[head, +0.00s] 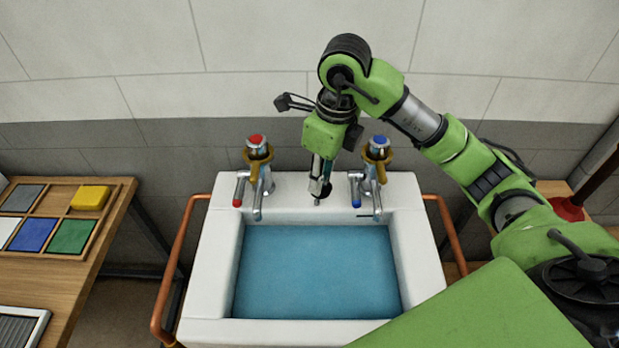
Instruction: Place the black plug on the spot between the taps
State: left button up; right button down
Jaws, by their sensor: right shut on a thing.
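The white sink (208,270) stands in the middle of the head view with blue water or a blue basin floor inside. A tap with a red top (258,148) is at the left of its back ledge, and a tap with a blue top (377,148) is at the right. My right gripper (319,192) points down between the taps, over the back ledge. It is shut on the black plug (326,190), a small dark shape at the fingertips. I cannot tell whether the plug touches the ledge. The spot itself is hidden or too small to make out. My left gripper is out of view.
A wooden table (100,262) at the left holds a tray (119,192) with coloured tiles and a yellow block (90,197). Copper pipes (182,262) run along the sink's sides. A red plunger-like thing (568,208) is at the right. A tiled wall stands close behind.

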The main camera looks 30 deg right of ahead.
jog(key=w+d+f+p, duration=0.1)
jog(key=w+f, duration=0.1)
jog(key=w, duration=0.1)
jog(key=w+d+f+p, duration=0.1)
jog(key=w+d+f, duration=0.1)
jog(key=w+f, duration=0.1)
jog(key=w+d+f+p, duration=0.1)
jog(key=w+f, duration=0.2)
jog(key=shift+w+d, duration=0.4)
jog(key=shift+w+d+f, duration=0.2)
jog(key=shift+w+f, duration=0.15)
jog(key=shift+f, duration=0.15)
notch_tip(320, 180, down, 2)
jog(key=shift+f+p, duration=0.1)
jog(key=shift+p, duration=0.75)
jog(key=shift+f, duration=0.5)
jog(key=shift+f, duration=0.15)
jog(key=c, duration=1.8)
grip_release()
